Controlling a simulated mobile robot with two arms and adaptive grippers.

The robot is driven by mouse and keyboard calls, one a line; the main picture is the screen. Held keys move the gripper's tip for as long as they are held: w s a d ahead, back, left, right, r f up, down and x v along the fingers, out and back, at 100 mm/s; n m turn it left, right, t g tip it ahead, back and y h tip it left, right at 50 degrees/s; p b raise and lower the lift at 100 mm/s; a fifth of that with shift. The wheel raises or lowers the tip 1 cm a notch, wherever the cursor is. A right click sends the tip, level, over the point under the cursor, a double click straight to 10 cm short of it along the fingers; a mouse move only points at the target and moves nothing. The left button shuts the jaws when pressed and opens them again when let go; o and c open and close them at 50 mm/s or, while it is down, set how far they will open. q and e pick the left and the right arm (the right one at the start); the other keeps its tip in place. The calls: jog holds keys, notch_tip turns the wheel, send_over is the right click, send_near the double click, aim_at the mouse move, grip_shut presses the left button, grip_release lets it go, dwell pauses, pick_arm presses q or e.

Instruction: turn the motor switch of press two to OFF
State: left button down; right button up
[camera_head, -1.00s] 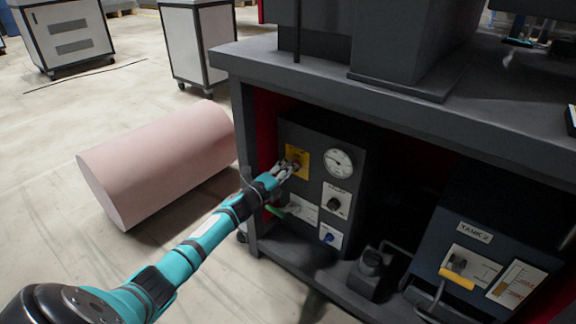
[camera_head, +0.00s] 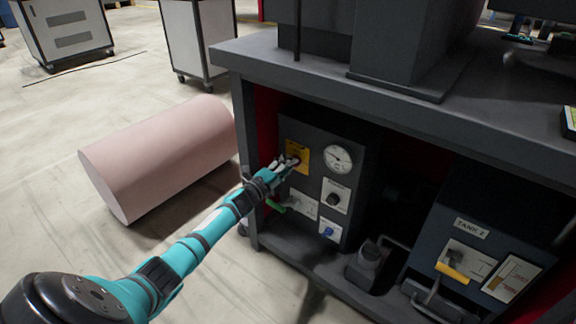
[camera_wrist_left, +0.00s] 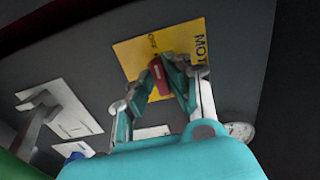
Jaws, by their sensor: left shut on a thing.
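The motor switch has a yellow plate (camera_head: 301,152) at the upper left of a dark control panel under the bench. In the left wrist view the plate (camera_wrist_left: 127,56) carries dark lettering starting "MOT". A small red knob (camera_wrist_left: 159,77) stands in front of the plate. My left gripper (camera_head: 290,163) reaches it from the lower left. In the left wrist view the gripper's fingers (camera_wrist_left: 165,74) are shut on the red knob, which they partly hide. The knob's pointing direction on the plate is hard to read. My right gripper does not show.
A round gauge (camera_head: 338,159), a black knob (camera_head: 333,199) and a blue knob (camera_head: 329,231) sit beside the switch. A green handle (camera_head: 275,205) is just below my gripper. A tank panel (camera_head: 472,262) stands right. A pink cylinder (camera_head: 160,155) lies left on the floor.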

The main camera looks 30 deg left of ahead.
pick_arm(q)
jog(key=c, duration=1.3)
grip_release()
jog(key=shift+s, duration=0.1)
jog(key=s, duration=0.8)
jog(key=s+a, duration=0.1)
jog(key=s, duration=0.3)
jog(key=shift+w, duration=0.1)
